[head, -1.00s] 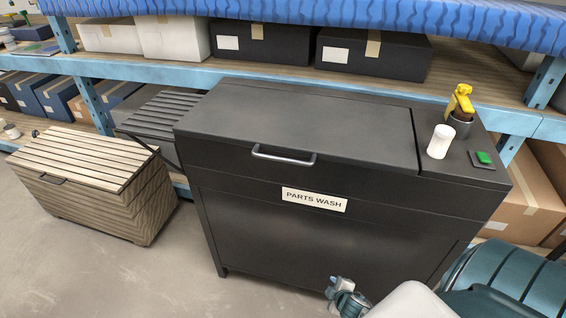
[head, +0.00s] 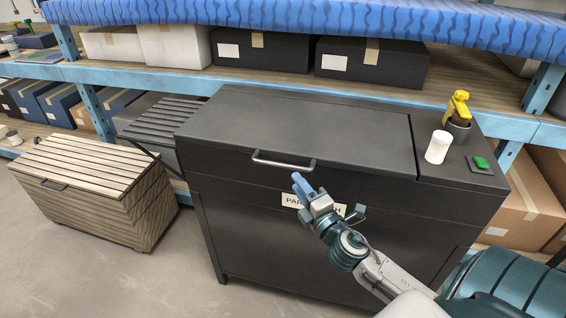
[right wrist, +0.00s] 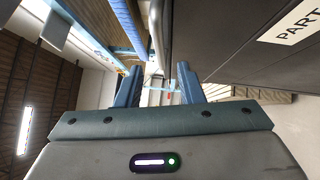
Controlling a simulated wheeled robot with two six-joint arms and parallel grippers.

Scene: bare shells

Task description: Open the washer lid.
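The dark grey washer (head: 330,240) stands in the middle of the head view, with its flat lid (head: 310,125) shut. A silver bar handle (head: 283,162) is on the lid's front edge. My right gripper (head: 301,186) is in front of the washer, just below and right of the handle, and apart from it. It partly covers the PARTS WASH label, which also shows in the right wrist view (right wrist: 293,22). In that view my right gripper's two fingers (right wrist: 160,78) stand apart with nothing held. My left gripper is not in view.
A white cup (head: 438,147), a yellow-topped bottle in a holder (head: 458,112) and a green button (head: 481,162) are on the washer's right top. A slatted wooden chest (head: 85,190) stands at left. Shelves with boxes (head: 370,60) run behind. The floor at front left is clear.

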